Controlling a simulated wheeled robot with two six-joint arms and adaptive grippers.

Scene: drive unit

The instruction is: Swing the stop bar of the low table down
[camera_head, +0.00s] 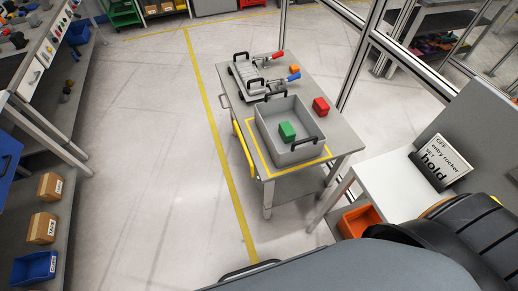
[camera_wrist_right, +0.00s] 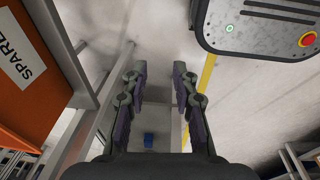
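The low table (camera_head: 338,134) stands in the middle of the head view, with a grey top. A yellow bar (camera_head: 244,150), which looks like the stop bar, runs along the table's left side near the front corner. I cannot tell for certain whether it is raised or lowered. My right gripper (camera_wrist_right: 160,70) shows in the right wrist view with its two fingers apart and nothing between them. It is away from the bar, which does not show in that view. My left gripper is in neither view.
A white stand with a "hold" sign (camera_head: 440,162) is at right. The floor left of the table is clear.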

